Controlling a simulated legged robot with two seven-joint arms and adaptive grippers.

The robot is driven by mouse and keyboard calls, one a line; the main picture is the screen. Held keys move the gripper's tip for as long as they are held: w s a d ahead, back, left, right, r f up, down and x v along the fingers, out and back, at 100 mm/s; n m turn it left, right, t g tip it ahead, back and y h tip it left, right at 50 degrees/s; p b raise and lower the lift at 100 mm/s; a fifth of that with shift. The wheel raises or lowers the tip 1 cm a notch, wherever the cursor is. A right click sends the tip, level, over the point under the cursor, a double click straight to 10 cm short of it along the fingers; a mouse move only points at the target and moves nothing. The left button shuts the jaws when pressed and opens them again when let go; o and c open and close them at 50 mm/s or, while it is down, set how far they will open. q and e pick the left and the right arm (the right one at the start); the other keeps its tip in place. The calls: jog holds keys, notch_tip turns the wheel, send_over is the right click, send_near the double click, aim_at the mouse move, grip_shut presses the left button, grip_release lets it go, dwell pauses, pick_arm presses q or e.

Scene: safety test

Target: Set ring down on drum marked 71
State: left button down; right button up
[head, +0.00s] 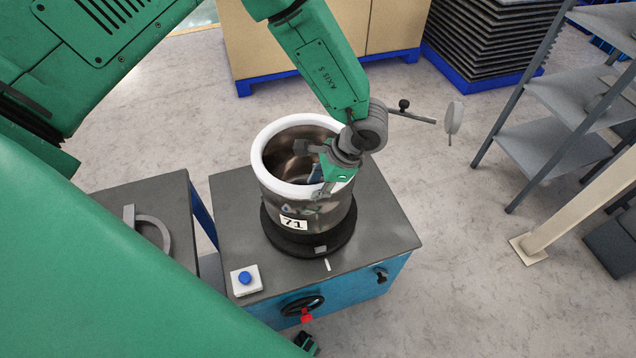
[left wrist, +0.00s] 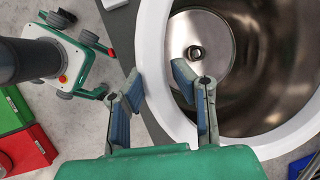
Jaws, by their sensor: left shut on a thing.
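The drum marked 71 (head: 292,223) is an open metal vessel standing upright on a dark round base on a grey-topped bench. A white ring (head: 264,168) lies level around the drum's mouth. I cannot tell whether it rests fully on the rim or sits just above it. My left gripper (head: 326,180) is shut on the ring's near right side. In the left wrist view, the fingers of the gripper (left wrist: 157,76) straddle the white ring (left wrist: 150,35), with the drum's shiny inside (left wrist: 245,75) beyond. My right gripper is not seen.
The bench (head: 385,232) carries a white box with a blue button (head: 245,279) and has a black handwheel (head: 302,306) in front. A grey bracket (head: 150,228) lies on the table at left. Grey shelves (head: 560,92) and a beige post (head: 580,210) stand at right.

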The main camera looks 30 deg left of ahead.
pick_arm(q)
jog(key=c, duration=1.3)
grip_release()
jog(key=shift+o, duration=0.2)
jog(key=shift+d+r, duration=0.1)
jog(key=shift+r, duration=0.05)
jog(key=shift+w+d+r, duration=0.1)
jog(key=shift+d+r, duration=0.05)
jog(key=shift+r, duration=0.2)
jog(key=s+a+r+p+v, duration=0.1)
jog(key=a+p+v, duration=0.1)
jog(key=v, duration=1.5)
jog(key=shift+a+r+p, duration=0.25)
jog(key=shift+p, duration=0.35)
